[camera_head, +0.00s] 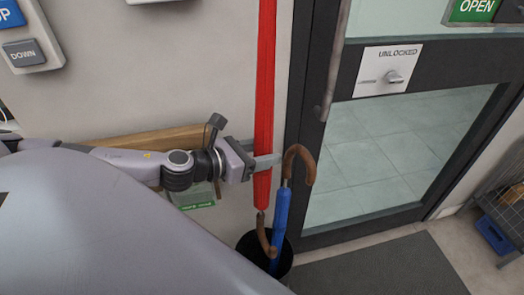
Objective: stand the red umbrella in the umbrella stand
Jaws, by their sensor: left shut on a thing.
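The red umbrella (264,100) is long and upright, its top cut off by the upper edge of the picture. Its brown curved handle (263,232) points down. My left gripper (265,162) is shut around the lower part of the red cloth. The black umbrella stand (246,255) is on the floor below, and the handle's tip overlaps its mouth; I cannot tell how deep it reaches. A blue umbrella (281,215) stands in it, with its brown hook handle up, just right of the red one. My right gripper is not in view.
A dark-framed glass door (385,150) with an unlocked sign (388,68) is right of the stand. A grey mat (385,268) lies before it. A wire rack (505,200) and a blue box (494,235) are at the right edge. A wooden ledge (120,140) runs behind my left arm.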

